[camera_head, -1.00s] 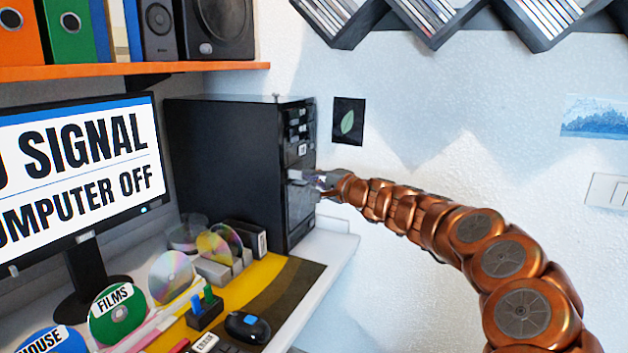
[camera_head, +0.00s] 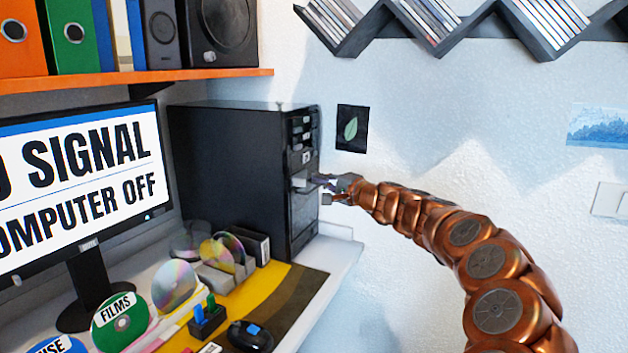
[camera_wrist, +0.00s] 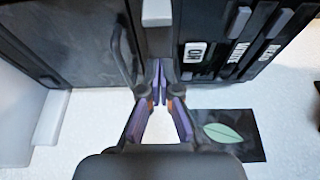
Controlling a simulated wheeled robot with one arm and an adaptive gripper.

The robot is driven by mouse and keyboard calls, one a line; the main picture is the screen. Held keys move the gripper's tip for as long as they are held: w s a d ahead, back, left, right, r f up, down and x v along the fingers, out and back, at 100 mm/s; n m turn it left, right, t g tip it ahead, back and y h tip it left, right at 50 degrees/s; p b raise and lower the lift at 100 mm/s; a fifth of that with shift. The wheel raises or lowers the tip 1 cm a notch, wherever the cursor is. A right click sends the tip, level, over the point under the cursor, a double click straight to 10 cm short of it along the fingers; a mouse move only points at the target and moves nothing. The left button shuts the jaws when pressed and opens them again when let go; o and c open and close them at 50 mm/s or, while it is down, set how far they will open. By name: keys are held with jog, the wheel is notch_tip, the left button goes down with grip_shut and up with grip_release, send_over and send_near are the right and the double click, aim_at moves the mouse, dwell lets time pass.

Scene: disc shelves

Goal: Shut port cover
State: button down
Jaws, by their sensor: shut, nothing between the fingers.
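The port cover (camera_head: 299,180) is a small light grey flap that sticks out from the front of the black computer tower (camera_head: 225,170). In the wrist view the cover (camera_wrist: 157,14) is at the top middle, beside a dark curved handle. My gripper (camera_head: 320,181) is at the tower's front, close to the cover. In the wrist view my gripper's fingertips (camera_wrist: 159,72) meet with nothing between them, just below the cover. I cannot tell whether they touch it. The port itself is hidden from these angles.
A leaf picture (camera_head: 351,129) hangs on the wall near the gripper. The desk (camera_head: 325,262) holds discs, a mouse and a monitor.

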jog(key=v, duration=1)
jog(key=s+a+r+n+g+y, duration=0.1)
jog(key=s+a+n+g+y, duration=0.1)
jog(key=s+a+n+g, duration=0.75)
jog(key=s+a+f+n+g+h, duration=0.1)
jog(key=s+a+f, duration=0.25)
jog(key=s, duration=0.45)
jog(key=s+a+f+h, duration=0.1)
jog(key=s+a+f, duration=0.25)
jog(key=s, duration=0.35)
jog(key=s+d+f+n+g+h, duration=0.1)
jog(key=s+d+f+g+h, duration=0.25)
jog(key=s+f, duration=0.7)
jog(key=s+d+f+g+h, duration=0.1)
jog(key=s+d+f+h, duration=0.15)
jog(key=s+d, duration=0.3)
jog(key=s+d+f+m+g+h, duration=0.1)
jog(key=s+d+f+h, duration=0.15)
jog(key=s+d, duration=0.3)
jog(key=s+d+f+g+h, duration=0.1)
jog(key=s+d+f+h, duration=0.15)
jog(key=s+d, duration=0.35)
notch_tip(320, 180, up, 26)
jog(key=s+a+t+p, duration=0.1)
jog(key=p, duration=2.2)
jog(key=shift+s+a+f+p, duration=0.2)
jog(key=shift+s+a+p, duration=0.05)
jog(key=shift+s+p, duration=0.15)
